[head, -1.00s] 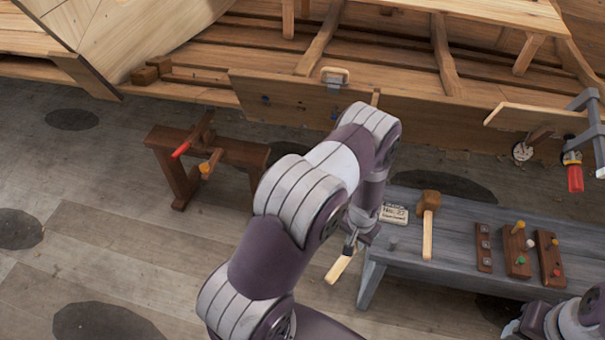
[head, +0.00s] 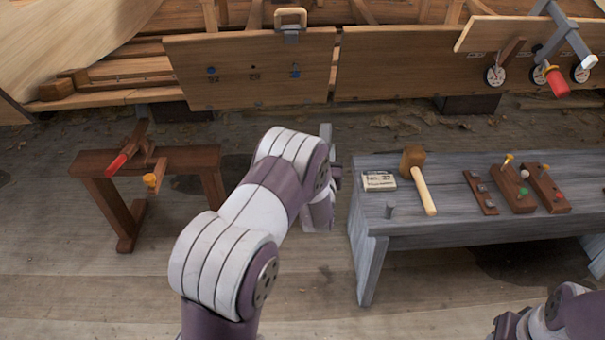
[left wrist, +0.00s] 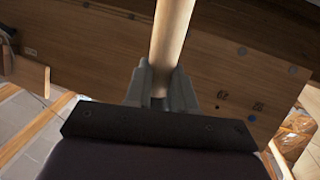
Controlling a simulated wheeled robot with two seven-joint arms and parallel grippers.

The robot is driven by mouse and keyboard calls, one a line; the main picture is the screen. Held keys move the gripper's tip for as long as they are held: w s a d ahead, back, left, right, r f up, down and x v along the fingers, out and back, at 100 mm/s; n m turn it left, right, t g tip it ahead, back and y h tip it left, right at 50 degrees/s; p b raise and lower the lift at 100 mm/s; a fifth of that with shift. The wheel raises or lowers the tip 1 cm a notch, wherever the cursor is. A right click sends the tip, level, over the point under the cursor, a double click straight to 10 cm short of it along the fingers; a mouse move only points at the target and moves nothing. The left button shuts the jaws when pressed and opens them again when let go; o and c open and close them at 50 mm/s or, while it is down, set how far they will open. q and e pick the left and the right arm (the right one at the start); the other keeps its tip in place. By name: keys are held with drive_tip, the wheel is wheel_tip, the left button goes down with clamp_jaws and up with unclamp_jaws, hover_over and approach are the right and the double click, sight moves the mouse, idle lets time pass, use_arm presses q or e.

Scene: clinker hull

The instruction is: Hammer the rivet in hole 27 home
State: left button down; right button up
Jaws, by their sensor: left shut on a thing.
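My left gripper (left wrist: 160,92) is shut on a pale round wooden handle (left wrist: 172,40), which runs up out of the left wrist view. The tool's head is not in that view. The hull plank (head: 250,88) carries a few blue spots and small dark holes. It also fills the back of the left wrist view (left wrist: 225,50), with small numerals too blurred to read surely. I cannot pick out hole 27 or its rivet.
A grey bench (head: 450,208) on the right holds a card (head: 379,181), a wooden mallet (head: 414,172) and several blocks with coloured pegs (head: 513,188). A brown trestle (head: 185,160) stands left. A clamp (head: 291,22) grips the plank top. Dial gauges (head: 495,76) hang right.

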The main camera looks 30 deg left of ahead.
use_arm(q)
drive_tip(key=a+r+n+t+y+b, duration=0.1)
drive_tip(key=a+r+n+y+b, duration=0.1)
drive_tip(key=a+r+y+b, duration=0.3)
drive_tip(key=shift+s+a+r+n+t+y+b, duration=0.2)
drive_tip(key=shift+s+a+n+t+y+b, duration=0.15)
drive_tip(key=shift+a+b, duration=0.3)
use_arm(e)
wheel_tip(320, 180, down, 9)
drive_tip(key=shift+f, duration=0.15)
use_arm(q)
drive_tip(key=x, duration=0.9)
drive_tip(key=v, duration=0.9)
drive_tip(key=shift+w+f, duration=0.1)
drive_tip(key=shift+f, duration=0.05)
use_arm(e)
drive_tip(key=shift+f, duration=0.25)
